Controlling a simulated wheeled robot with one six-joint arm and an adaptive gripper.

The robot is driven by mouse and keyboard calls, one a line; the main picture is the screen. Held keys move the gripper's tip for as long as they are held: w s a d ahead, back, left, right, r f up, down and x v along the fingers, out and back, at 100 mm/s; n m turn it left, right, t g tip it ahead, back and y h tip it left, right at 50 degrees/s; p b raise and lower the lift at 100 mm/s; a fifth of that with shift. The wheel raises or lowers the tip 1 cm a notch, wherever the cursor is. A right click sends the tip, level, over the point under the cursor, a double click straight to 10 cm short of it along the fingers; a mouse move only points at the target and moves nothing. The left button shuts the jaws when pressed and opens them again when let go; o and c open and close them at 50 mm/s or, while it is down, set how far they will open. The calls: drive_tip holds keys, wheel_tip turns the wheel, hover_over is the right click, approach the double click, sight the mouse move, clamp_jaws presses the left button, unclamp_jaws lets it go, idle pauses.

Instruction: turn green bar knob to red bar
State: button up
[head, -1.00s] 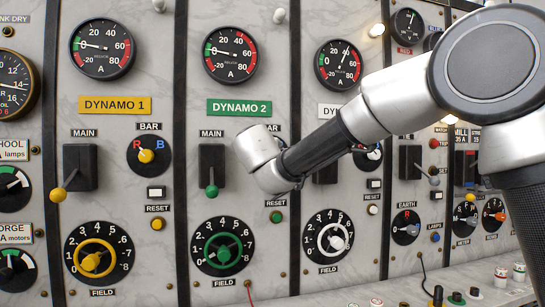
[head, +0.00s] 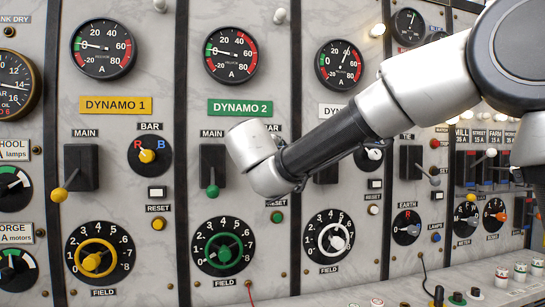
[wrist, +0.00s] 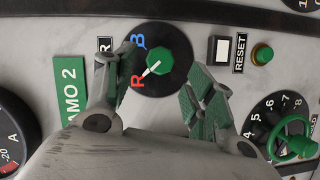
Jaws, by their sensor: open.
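The green bar knob (wrist: 158,70) is on a black round dial in the wrist view. Its white pointer line points down-left, toward the red R (wrist: 137,78); the blue B (wrist: 138,41) is above that. My gripper (wrist: 160,82) is open, with one finger left of the knob and the other to its right. The knob shows between the fingertips with gaps on both sides, and I see no contact. In the head view my wrist hides this knob and the fingers, just below the green DYNAMO 2 label (head: 240,107).
The green main lever (head: 212,175) is left of my wrist, and the green field wheel (head: 223,248) is below it. A reset button (wrist: 262,54) and a white square (wrist: 221,48) lie right of the dial. The yellow bar knob (head: 147,156) is on the neighbouring panel.

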drive_tip(key=s, duration=0.6)
drive_tip(key=shift+s+a+r, duration=0.25)
drive_tip(key=shift+a, duration=0.1)
drive_tip(key=s+d+f+m+g+h, duration=0.1)
drive_tip(key=s+d+f+g, duration=0.3)
drive_tip(key=d+f, duration=0.5)
drive_tip(key=s+d+f+m+g+h, duration=0.1)
drive_tip(key=s+d+f+g, duration=0.1)
drive_tip(key=d+f+g, duration=0.55)
drive_tip(key=s+d+f+m+y, duration=0.1)
drive_tip(key=s+d+f+m, duration=0.1)
drive_tip(key=s+d+m, duration=0.2)
drive_tip(key=s+d+f+m+y, duration=0.1)
drive_tip(key=s+d+f+m, duration=0.2)
drive_tip(key=s+d, duration=0.7)
drive_tip(key=s+d+f+m+g+y, duration=0.1)
drive_tip(key=s+d+f+m, duration=0.2)
drive_tip(key=d, duration=0.7)
drive_tip(key=s+m, duration=0.2)
drive_tip(key=s, duration=0.2)
drive_tip(key=shift+s+d+f+y, duration=0.25)
drive_tip(key=shift+s+d+y, duration=0.05)
drive_tip(key=shift+s+y, duration=0.1)
